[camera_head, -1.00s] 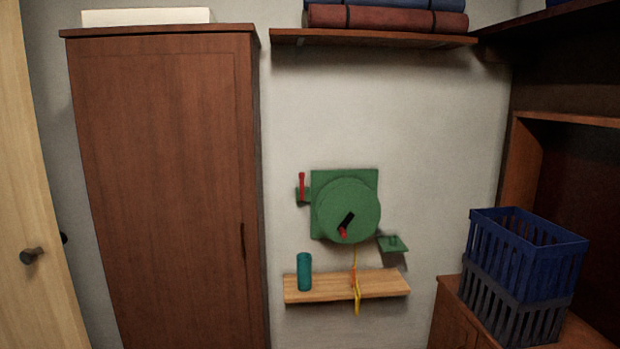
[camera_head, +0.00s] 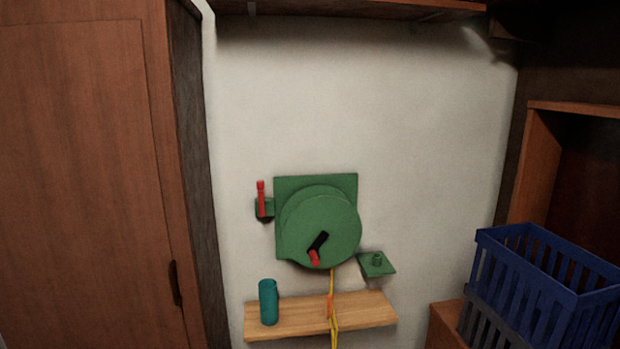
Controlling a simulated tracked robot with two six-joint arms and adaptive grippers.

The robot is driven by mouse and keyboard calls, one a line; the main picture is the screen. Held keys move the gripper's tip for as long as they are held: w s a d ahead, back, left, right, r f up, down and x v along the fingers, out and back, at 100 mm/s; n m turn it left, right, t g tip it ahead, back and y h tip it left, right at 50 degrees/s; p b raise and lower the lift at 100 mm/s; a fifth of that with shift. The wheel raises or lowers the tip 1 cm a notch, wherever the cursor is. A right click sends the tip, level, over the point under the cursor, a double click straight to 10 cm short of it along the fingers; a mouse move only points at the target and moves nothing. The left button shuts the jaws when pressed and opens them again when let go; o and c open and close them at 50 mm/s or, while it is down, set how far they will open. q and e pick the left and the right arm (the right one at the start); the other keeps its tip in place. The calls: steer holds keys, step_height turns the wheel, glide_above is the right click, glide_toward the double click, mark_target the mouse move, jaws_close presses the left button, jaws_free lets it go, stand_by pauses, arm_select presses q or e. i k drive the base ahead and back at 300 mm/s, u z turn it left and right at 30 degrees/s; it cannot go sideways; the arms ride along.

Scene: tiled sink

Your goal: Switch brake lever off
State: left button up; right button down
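A green wall-mounted winch-like unit (camera_head: 318,218) is on the white wall ahead, with a round drum on a square plate. A red lever (camera_head: 261,198) stands upright on a small green bracket at the unit's left side; it looks like the brake lever. A black crank with a red handle (camera_head: 314,257) is on the drum's front, pointing down and slightly left. A small green plate (camera_head: 377,263) sticks out at the lower right. Neither of my grippers is in view.
A wooden wall shelf (camera_head: 356,312) below the unit holds a teal cylinder (camera_head: 268,302), and a yellow cord (camera_head: 333,322) hangs past it. A tall brown wardrobe (camera_head: 85,180) stands left. A blue crate (camera_head: 545,280) sits at right. The wall around the unit is clear.

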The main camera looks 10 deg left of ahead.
mark_target(261, 184)
steer(key=u, duration=0.35)
steer(key=i, duration=1.5)
steer(key=u, duration=0.8)
steer(key=k, duration=0.9)
steer(key=u, duration=0.2)
steer(key=i, duration=0.9)
steer(key=z, duration=0.05)
